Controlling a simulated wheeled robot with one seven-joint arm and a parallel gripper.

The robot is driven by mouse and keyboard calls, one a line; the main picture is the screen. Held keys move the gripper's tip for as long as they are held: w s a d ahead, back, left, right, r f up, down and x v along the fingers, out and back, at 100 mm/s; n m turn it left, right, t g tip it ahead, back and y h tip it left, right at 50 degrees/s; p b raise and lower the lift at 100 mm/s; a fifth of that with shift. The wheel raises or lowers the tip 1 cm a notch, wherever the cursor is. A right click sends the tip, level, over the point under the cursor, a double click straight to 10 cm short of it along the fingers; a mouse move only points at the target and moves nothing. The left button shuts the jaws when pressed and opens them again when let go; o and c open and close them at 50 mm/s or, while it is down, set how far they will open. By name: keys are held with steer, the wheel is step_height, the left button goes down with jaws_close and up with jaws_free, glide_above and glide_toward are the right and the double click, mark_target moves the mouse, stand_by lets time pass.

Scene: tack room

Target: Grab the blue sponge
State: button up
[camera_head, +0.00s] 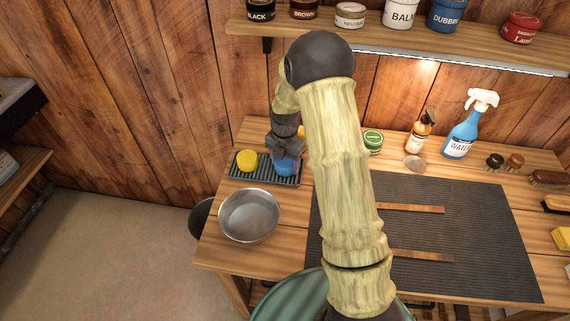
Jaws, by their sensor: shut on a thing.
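The blue sponge (285,167) is at the right part of a dark ribbed tray (258,179) at the back left of the wooden table. My gripper (284,157) is over the tray, pointing down, and is shut on the blue sponge. The gripper covers the top of the sponge, and I cannot tell whether the sponge still touches the tray. A yellow sponge (247,160) sits on the left part of the same tray. Another yellow thing (301,132) shows partly behind my arm.
A metal bowl (249,216) stands in front of the tray. A dark ribbed mat (460,230) with leather straps covers the table's middle. A green tin (373,142), an amber bottle (419,133) and a blue spray bottle (463,132) stand behind. A shelf (380,39) with jars hangs above.

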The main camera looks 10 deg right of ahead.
mark_target(285, 161)
step_height(285, 161, up, 10)
steer(key=shift+b, duration=0.5)
